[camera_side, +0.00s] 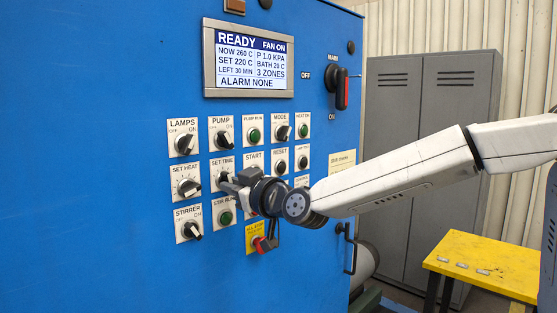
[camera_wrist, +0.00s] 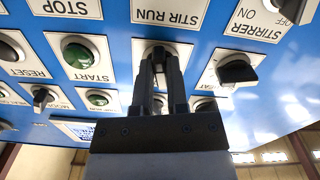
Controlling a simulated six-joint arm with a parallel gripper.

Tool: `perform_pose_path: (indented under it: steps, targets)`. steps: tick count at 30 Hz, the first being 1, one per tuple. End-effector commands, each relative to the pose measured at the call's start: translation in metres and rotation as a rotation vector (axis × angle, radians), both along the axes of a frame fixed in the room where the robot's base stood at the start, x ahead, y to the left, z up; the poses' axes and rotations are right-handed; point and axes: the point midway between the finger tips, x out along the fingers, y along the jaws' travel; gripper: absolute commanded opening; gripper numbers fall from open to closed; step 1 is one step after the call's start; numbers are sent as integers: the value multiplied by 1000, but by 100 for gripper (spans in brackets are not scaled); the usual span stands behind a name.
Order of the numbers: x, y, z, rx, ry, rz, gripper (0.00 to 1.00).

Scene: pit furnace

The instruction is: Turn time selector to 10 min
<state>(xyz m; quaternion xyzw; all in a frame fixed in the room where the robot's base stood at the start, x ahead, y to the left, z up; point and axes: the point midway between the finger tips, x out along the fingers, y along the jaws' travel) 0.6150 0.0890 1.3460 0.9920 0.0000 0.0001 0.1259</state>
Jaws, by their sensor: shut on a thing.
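The time selector (camera_side: 223,177) is a dark knob on a white plate labelled SET TIME, in the middle of the blue panel in the side view. My gripper (camera_side: 231,186) reaches it from the right and is shut on the knob. In the wrist view, which is upside down, my gripper's two fingers (camera_wrist: 160,58) close around the selector (camera_wrist: 157,48) at upper centre. The fingers hide most of the knob and its scale, so I cannot read its pointer. The display (camera_side: 249,60) reads LEFT 30 MIN and SET 220 C.
The set heat knob (camera_side: 187,187) is left of the selector, the pump knob (camera_side: 222,138) above, and the green stir run button (camera_side: 226,217) below. The start button (camera_wrist: 78,54) is close beside my gripper. A yellow table (camera_side: 490,265) stands at lower right.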

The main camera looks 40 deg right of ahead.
Motion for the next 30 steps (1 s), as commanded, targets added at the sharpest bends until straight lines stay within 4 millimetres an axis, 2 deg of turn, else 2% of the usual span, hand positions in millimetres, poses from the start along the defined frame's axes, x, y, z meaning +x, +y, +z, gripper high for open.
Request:
perform_pose_path:
  steps: [18, 30]
  targets:
    - [0, -2, 1, -574, 2, 0, 0]
    - [0, -3, 1, -785, 2, 0, 0]
